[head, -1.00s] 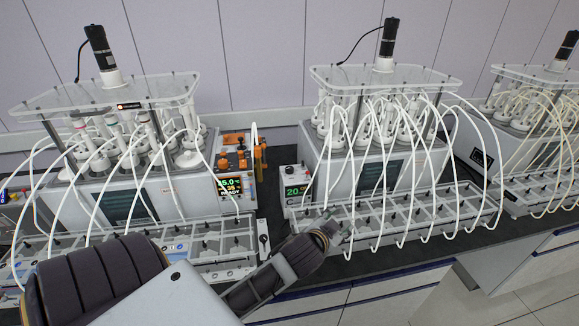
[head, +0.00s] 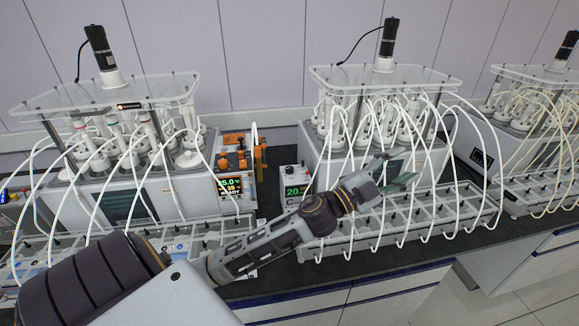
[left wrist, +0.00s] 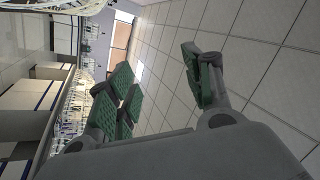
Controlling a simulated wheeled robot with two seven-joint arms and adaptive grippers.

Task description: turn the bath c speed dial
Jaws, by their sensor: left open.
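The middle bath (head: 322,165) has a small control box at its left end, with a green display (head: 296,191) reading "20." and a letter that looks like C below it. A light panel with small dark parts shows above the display. They are too small to tell which is the speed dial. My left gripper (head: 402,182) is open and empty, in front of the middle bath's right half, to the right of the control box and apart from it. My right gripper is not in view.
White tubes (head: 410,130) arch from the middle bath's top down to a grey tray rack (head: 425,215), close around my left gripper. Another bath (head: 130,190), with an orange-fitted unit (head: 237,158), stands at left. A third stands at right.

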